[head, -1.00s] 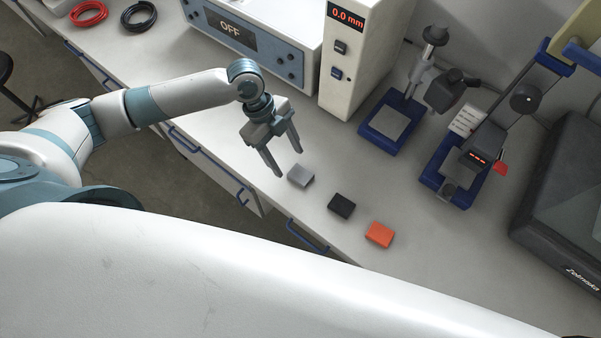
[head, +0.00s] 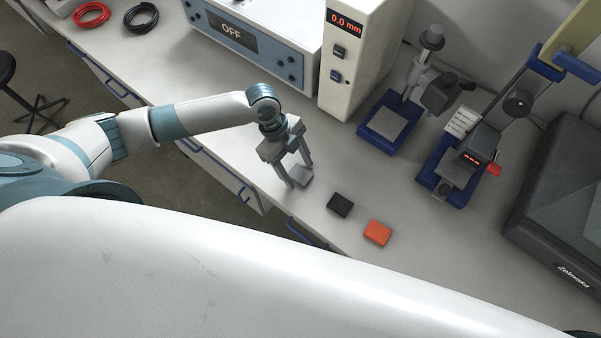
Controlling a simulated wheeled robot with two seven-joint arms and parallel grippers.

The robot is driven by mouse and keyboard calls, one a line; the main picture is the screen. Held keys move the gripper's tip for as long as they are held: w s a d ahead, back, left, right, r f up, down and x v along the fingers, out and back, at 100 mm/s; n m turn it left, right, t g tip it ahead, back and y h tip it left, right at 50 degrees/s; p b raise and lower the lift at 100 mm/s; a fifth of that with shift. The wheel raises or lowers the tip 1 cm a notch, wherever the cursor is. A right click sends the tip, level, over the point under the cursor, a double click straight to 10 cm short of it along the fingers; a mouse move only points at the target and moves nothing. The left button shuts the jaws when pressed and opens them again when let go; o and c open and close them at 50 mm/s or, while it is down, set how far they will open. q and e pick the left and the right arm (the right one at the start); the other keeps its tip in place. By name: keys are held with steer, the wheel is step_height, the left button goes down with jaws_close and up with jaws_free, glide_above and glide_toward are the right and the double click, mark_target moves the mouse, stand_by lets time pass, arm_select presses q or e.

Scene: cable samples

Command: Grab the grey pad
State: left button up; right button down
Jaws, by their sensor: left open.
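The grey pad (head: 301,177) is a small flat block on the light bench, first in a row with a black pad (head: 340,205) and an orange pad (head: 377,232). My left gripper (head: 300,176) is open and points down at the grey pad. Its fingertips show on either side of the pad, and a finger hides part of the pad's left side. I cannot tell whether the fingers touch it. My right gripper is not in view.
Behind stand a blue-grey box marked OFF (head: 245,35), a tall beige unit reading 0.0 mm (head: 345,60) and two blue-based stands (head: 378,136) (head: 428,178). A dark case (head: 570,210) is at the right. Red (head: 91,15) and black cable coils (head: 141,17) lie far left.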

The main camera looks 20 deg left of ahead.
mark_target(299, 172)
arm_select(q)
steer(key=c, duration=1.1)
steer(key=shift+c, duration=0.2)
steer(key=shift+r, duration=0.1)
steer(key=shift+r+b, duration=0.5)
steer(key=shift+r, duration=0.25)
steer(key=shift+d+r+b, duration=0.2)
steer(key=shift+r+b, duration=0.4)
steer(key=shift+r, duration=0.65)
steer(key=d+r+b, duration=0.3)
steer(key=d+r, duration=0.4)
steer(key=d, duration=0.4)
steer(key=shift+d, duration=0.15)
